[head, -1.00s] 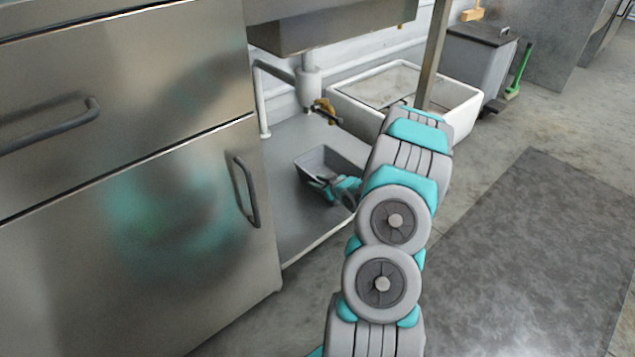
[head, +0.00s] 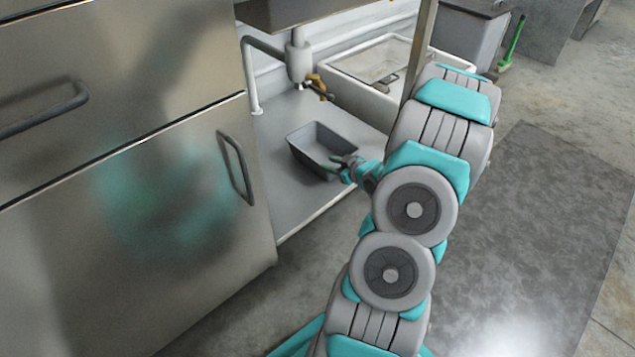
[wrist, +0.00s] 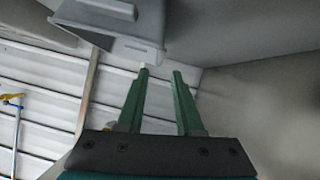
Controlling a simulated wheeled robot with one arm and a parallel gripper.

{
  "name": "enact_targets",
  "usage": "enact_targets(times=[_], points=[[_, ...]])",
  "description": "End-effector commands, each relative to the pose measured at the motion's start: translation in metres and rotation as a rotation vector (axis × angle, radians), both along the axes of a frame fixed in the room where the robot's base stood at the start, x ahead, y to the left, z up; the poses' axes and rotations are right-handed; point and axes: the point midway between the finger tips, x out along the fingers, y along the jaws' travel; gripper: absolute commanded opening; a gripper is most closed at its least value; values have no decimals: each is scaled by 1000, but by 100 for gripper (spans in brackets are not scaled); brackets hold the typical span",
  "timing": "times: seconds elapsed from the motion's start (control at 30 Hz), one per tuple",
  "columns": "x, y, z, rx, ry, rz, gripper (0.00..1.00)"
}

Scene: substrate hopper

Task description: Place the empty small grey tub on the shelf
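The small grey tub (head: 318,152) sits upright on the grey shelf (head: 290,200) under the sink, and its visible inside looks empty. My gripper (head: 340,166) is at the tub's right side, close to its rim. In the wrist view, the tub (wrist: 115,25) is at the top left, beyond the fingertips. The two green fingers of my gripper (wrist: 161,71) stand apart with nothing between them. I cannot tell whether the left fingertip touches the tub's rim.
A drain pipe with a brass tap (head: 318,86) hangs above the shelf behind the tub. A steel cabinet door with a handle (head: 236,168) bounds the shelf on the left. A white basin (head: 375,65) stands behind, and open floor lies right.

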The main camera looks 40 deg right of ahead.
Motion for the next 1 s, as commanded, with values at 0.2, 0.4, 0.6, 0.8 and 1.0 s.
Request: enact_targets(times=[0.2, 0.4, 0.6, 0.8, 1.0], points=[[4, 5, 7, -32, 65, -1, 35], [7, 23, 29, -115, 284, -42, 35], [-14, 55, 67, -161, 495, -126, 35], [-56, 109, 108, -150, 676, -210, 35], [-120, 181, 143, -89, 847, -263, 35]])
